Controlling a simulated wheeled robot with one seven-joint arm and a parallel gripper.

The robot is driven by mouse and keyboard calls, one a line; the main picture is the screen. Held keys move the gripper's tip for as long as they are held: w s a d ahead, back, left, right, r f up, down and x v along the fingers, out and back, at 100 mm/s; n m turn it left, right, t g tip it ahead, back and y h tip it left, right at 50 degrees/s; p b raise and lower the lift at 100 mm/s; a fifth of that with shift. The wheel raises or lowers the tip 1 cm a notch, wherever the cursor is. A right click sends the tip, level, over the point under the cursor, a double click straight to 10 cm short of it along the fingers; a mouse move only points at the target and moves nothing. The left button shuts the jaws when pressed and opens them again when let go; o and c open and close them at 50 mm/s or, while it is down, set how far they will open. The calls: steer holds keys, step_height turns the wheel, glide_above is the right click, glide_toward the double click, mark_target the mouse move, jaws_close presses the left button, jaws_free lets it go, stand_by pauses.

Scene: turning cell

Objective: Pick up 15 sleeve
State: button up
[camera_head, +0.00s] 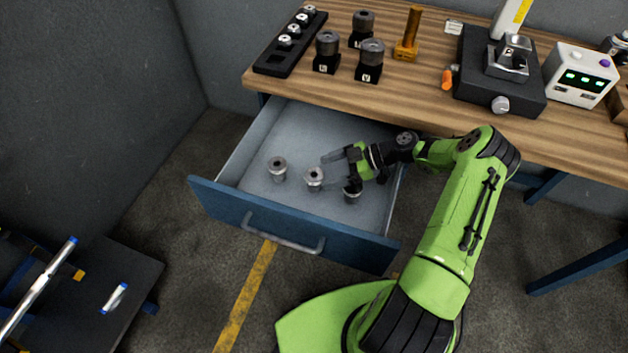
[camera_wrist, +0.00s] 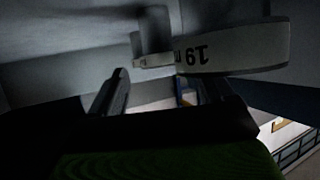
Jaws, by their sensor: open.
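Three grey metal sleeves stand in the open drawer: a left one (camera_head: 277,168), a middle one (camera_head: 314,178) and a right one (camera_head: 352,196). I cannot read their numbers in the head view, so which is 15 is unclear. My gripper (camera_head: 326,171) is open, low inside the drawer, its fingers pointing left towards the middle sleeve. The right sleeve is partly hidden under my gripper. In the wrist view, a pale flanged sleeve (camera_wrist: 235,50) lies just past the open fingers (camera_wrist: 165,86). Its inverted marking is partly covered and looks like 19 or 61.
The blue drawer (camera_head: 290,233) is pulled out below the wooden bench (camera_head: 420,87). On the bench are a black rack (camera_head: 272,62), several sleeves on black blocks, a brass-coloured stand (camera_head: 408,40) and a white display box (camera_head: 582,75).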

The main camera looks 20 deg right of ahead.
mark_target(320, 174)
steer(key=x, duration=0.5)
steer(key=shift+a+b, duration=0.15)
steer(key=shift+b, duration=0.15)
steer(key=c, duration=1.4)
